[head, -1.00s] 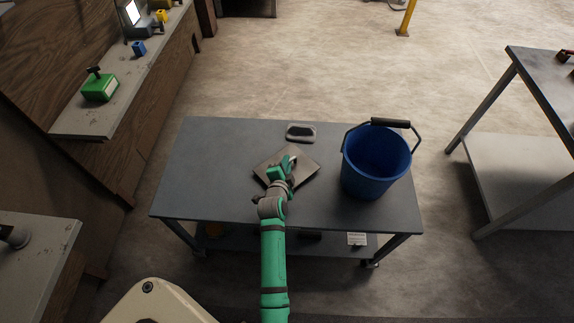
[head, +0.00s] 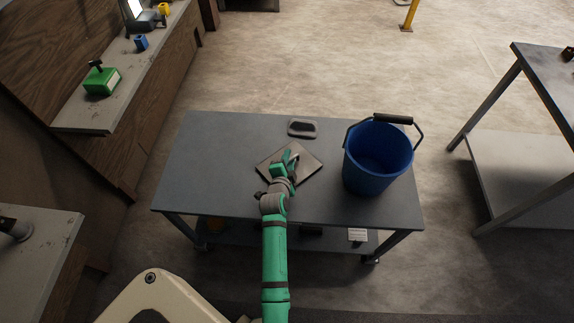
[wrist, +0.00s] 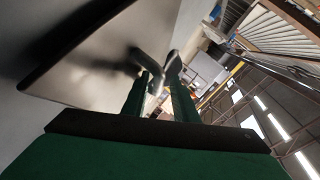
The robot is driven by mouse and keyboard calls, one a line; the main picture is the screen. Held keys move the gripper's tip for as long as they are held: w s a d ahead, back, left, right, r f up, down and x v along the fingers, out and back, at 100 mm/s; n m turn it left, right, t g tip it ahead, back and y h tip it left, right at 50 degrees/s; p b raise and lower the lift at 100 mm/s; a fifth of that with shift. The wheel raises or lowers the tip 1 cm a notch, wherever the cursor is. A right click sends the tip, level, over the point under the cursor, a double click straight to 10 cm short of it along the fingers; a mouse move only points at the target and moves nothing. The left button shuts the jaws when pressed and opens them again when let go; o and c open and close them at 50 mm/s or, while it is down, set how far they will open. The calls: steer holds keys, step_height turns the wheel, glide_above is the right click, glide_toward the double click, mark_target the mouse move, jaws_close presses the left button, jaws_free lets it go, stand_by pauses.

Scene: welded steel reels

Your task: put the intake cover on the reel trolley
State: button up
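The intake cover appears to be the square grey metal plate (head: 307,158) with an upright handle, lying on the top of the grey wheeled reel trolley (head: 215,150). In the wrist view the plate (wrist: 110,55) fills the upper left, and its handle (wrist: 172,65) rises at the fingertips. My gripper (head: 288,162) is at the handle, over the middle of the plate. In the wrist view its two green fingers (wrist: 160,84) stand a little apart on either side of the handle. Whether they press on it cannot be made out.
A blue bucket (head: 365,172) with a raised bail stands on the trolley, right of the plate. A small dark grey dished piece (head: 302,129) lies behind it. The trolley's left part is bare. A bench (head: 95,115) stands left, another table (head: 520,165) right.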

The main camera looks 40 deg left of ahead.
steer(key=v, duration=1.2)
steer(key=s+d, duration=0.2)
steer(key=d, duration=0.1)
steer(key=s+d+f+n, duration=0.1)
steer(key=d, duration=0.2)
steer(key=s+d+f+n, duration=0.1)
steer(key=s+d, duration=0.1)
steer(key=d, duration=0.1)
steer(key=shift+s+d+f+h, duration=0.1)
steer(key=shift+s+d+h, duration=0.2)
steer(key=shift+d, duration=0.05)
steer(key=s+d+r+n+t+h, duration=0.1)
steer(key=s+d+r+n, duration=0.1)
steer(key=s+d+r, duration=0.2)
steer(key=s+d+r+n+t+h, duration=0.1)
steer(key=s+d+r, duration=0.3)
steer(key=s+d, duration=0.6)
steer(key=s+d+r+n+t+h, duration=0.1)
steer(key=s+d+r+n+h, duration=0.2)
steer(key=s+d+r, duration=0.2)
steer(key=shift+s+d, duration=0.95)
steer(key=shift+s, duration=0.3)
